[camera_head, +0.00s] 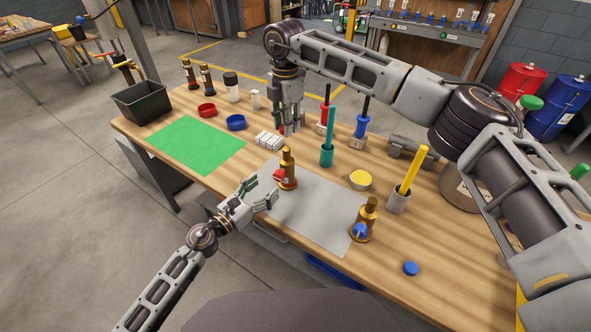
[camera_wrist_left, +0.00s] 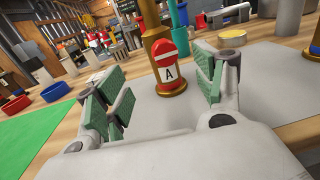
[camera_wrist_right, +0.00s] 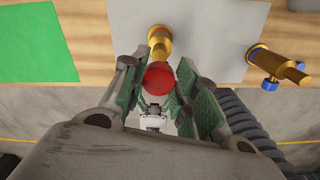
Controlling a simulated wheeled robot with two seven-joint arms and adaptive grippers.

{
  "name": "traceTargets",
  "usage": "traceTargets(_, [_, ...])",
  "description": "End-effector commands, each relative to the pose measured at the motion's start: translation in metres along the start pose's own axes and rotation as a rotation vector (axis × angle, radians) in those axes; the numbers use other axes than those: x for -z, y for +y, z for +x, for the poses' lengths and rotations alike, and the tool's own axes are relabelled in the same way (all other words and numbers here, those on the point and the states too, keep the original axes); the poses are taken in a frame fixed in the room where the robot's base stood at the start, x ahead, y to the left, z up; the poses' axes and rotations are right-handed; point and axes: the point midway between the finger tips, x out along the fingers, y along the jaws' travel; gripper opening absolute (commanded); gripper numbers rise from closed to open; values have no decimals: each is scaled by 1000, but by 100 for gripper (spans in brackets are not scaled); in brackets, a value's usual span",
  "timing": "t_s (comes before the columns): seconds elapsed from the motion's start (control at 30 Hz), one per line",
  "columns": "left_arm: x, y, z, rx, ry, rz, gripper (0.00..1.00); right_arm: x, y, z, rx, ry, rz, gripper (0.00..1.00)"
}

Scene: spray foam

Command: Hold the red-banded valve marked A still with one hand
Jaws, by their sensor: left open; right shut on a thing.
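The valve marked A (camera_head: 288,172) is a brass piece standing upright on the grey sheet. In the left wrist view, its red dome and white label A (camera_wrist_left: 169,73) face my left gripper (camera_wrist_left: 165,95). My left gripper (camera_head: 262,192) is open just in front of the valve, which shows between and beyond its fingers. My right gripper (camera_head: 288,128) points down behind the valve in the head view. In the right wrist view, it is shut on a red round-ended thing (camera_wrist_right: 158,77), whose rest is mostly hidden. A brass body, probably valve A, shows behind that red end (camera_wrist_right: 159,42).
A blue-handled brass valve (camera_head: 366,217) stands at the grey sheet's (camera_head: 318,215) right. A teal tool (camera_head: 328,140), a yellow tin (camera_head: 360,180) and a grey cup (camera_head: 398,201) stand behind. The green mat (camera_head: 195,145) is clear.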

Motion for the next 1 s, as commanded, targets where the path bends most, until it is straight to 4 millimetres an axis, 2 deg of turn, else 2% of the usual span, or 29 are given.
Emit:
traceTargets(0.63, [0,0,2,1,0,8,69,0,0,0,0,0,21,20])
traceTargets(1.0, [-1,0,23,1,-1,8,69,0,0,0,0,0,20,20])
